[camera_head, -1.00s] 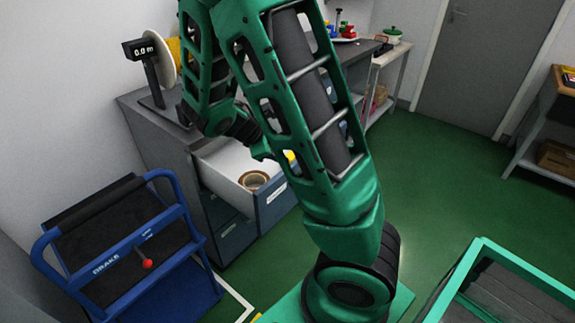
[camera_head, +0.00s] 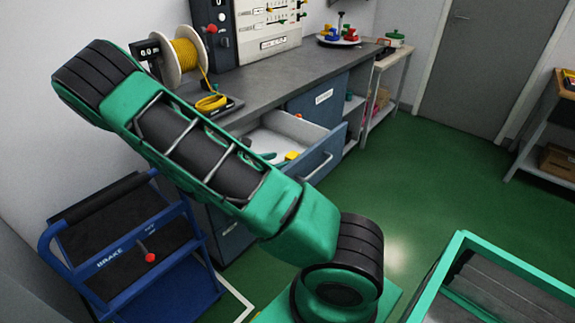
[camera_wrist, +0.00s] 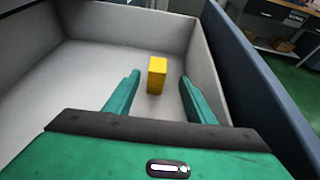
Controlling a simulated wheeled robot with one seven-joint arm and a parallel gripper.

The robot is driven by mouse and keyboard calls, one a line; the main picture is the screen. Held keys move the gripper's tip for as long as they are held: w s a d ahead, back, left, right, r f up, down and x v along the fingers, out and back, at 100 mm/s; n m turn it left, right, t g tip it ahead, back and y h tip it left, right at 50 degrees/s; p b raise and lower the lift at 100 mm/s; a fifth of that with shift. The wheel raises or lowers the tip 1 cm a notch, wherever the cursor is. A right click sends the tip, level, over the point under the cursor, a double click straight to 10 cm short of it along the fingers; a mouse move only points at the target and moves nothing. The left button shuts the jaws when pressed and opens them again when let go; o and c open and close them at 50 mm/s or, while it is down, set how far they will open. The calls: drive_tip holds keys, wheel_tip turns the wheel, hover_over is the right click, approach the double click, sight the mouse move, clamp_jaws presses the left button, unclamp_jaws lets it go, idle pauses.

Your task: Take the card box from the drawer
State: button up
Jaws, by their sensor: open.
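The card box is a small yellow upright box (camera_wrist: 157,75) standing on the floor of the open drawer (camera_wrist: 60,75) in the wrist view. My gripper (camera_wrist: 160,78) is open, with one green finger on each side of the box in the picture. Gaps show on both sides, and I cannot tell whether the fingertips reach down to its depth. In the head view the drawer (camera_head: 321,165) is pulled out below the bench, and a bit of the yellow box (camera_head: 292,155) shows inside. My arm hides the drawer's near left part.
The grey bench top (camera_head: 290,80) carries a yellow cable spool (camera_head: 187,58), a control panel (camera_head: 268,28) and a turntable with coloured parts (camera_head: 340,38). A blue trolley (camera_head: 130,250) stands at left. Drawer walls rise close around my gripper.

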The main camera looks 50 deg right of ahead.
sight(290, 156)
drive_tip(key=x, duration=0.9)
drive_tip(key=shift+w, duration=0.25)
drive_tip(key=shift+c, duration=0.6)
drive_tip(key=c, duration=1)
